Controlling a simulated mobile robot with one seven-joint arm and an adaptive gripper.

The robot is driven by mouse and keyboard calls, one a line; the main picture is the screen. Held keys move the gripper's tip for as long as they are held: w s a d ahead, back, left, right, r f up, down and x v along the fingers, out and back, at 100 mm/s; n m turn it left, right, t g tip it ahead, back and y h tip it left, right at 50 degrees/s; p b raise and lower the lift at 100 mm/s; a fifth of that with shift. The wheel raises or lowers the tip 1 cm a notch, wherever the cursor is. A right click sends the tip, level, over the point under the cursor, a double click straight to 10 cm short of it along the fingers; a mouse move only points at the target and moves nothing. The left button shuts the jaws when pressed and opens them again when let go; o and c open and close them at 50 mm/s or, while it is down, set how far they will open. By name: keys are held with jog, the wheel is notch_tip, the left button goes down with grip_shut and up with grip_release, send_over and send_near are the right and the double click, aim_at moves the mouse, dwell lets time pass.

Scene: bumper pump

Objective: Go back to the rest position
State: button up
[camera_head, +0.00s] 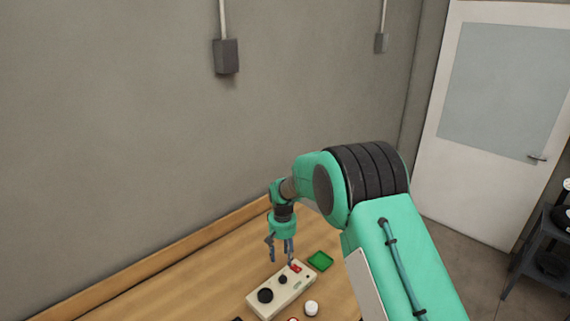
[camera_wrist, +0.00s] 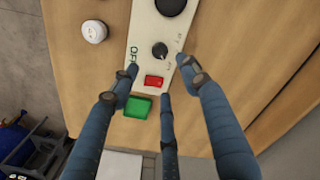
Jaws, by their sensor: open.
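My gripper (camera_head: 281,250) hangs with its fingers down above the far end of a pale control box on the wooden table. The control box (camera_head: 268,305) has two dark knobs and a red switch (camera_head: 296,268). The wrist view shows the red switch (camera_wrist: 154,81) between the fingertips, with a small black knob (camera_wrist: 160,50) and a larger dark knob (camera_wrist: 171,5) beyond. I cannot tell whether a fingertip touches the box.
The table (camera_head: 200,275) is bare on the left, with a wall behind. A dark shelf or cart (camera_head: 540,245) stands at the far right, near a door (camera_head: 490,190).

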jog(key=s+d+r+t+b, duration=0.1)
jog(key=s+d+r+b, duration=0.1)
jog(key=s+d+r, duration=0.5)
jog(key=s+d+r+m+t+b, duration=0.1)
jog(key=s+d+r, duration=0.1)
jog(key=s+r, duration=0.5)
jog(key=s+d+r+t+b, duration=0.15)
jog(key=s+d+r, duration=0.3)
jog(key=r, duration=0.55)
jog(key=s+d+t+b, duration=0.1)
jog(key=s+d, duration=0.3)
jog(key=s, duration=1)
jog(key=s+d+m+t+b, duration=0.1)
jog(key=s+d+b, duration=0.2)
jog(key=s, duration=1.1)
jog(key=shift+s+d+r+b, duration=0.15)
jog(key=shift+d+r+b, duration=0.15)
jog(key=shift+d, duration=0.6)
